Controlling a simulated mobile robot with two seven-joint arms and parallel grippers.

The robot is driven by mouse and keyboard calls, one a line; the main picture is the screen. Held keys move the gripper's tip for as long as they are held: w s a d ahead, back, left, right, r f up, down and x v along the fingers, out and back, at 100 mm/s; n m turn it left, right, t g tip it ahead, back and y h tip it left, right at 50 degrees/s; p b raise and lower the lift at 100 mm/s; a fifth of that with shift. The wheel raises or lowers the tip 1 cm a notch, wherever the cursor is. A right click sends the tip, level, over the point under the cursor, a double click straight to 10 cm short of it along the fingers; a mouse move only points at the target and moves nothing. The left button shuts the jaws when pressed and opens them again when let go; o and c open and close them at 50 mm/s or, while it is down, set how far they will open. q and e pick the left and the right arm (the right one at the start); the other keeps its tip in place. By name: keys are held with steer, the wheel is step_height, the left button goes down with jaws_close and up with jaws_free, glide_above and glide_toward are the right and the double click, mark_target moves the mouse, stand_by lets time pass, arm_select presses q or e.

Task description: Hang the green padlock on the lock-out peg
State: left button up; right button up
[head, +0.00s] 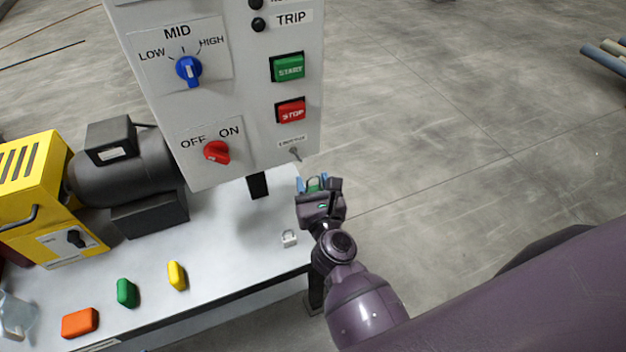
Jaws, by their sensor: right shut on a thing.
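My right gripper (312,184) is shut on the green padlock (314,188), of which only a small green part and its shackle show between the fingers. The rest of the padlock is hidden by the gripper. The lock-out peg (295,154) is a small metal pin low on the right of the grey control panel, under a small label. In the picture the gripper is just below and a little right of the peg, and the padlock is apart from it. My left gripper is not in view.
The panel (240,105) carries a blue selector knob, a red switch and START and STOP buttons. A pale padlock (289,239) lies on the white table (225,225). Orange, green and yellow blocks lie at its front left. A motor (125,170) stands at the left.

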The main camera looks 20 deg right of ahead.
mark_target(295, 150)
steer(key=shift+w+a+f+b, duration=0.1)
steer(key=shift+w+f+b, duration=0.15)
steer(key=shift+w, duration=1.55)
steer(key=shift+w+a+f+b, duration=0.1)
steer(key=shift+w+b, duration=0.1)
steer(key=shift+w, duration=2.35)
steer(key=shift+w+f+b, duration=0.35)
steer(key=shift+f+b, duration=0.05)
steer(key=shift+b, duration=0.1)
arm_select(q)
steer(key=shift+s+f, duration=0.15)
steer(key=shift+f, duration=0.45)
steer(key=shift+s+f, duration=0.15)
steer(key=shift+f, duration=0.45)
arm_select(e)
steer(key=shift+f, duration=0.15)
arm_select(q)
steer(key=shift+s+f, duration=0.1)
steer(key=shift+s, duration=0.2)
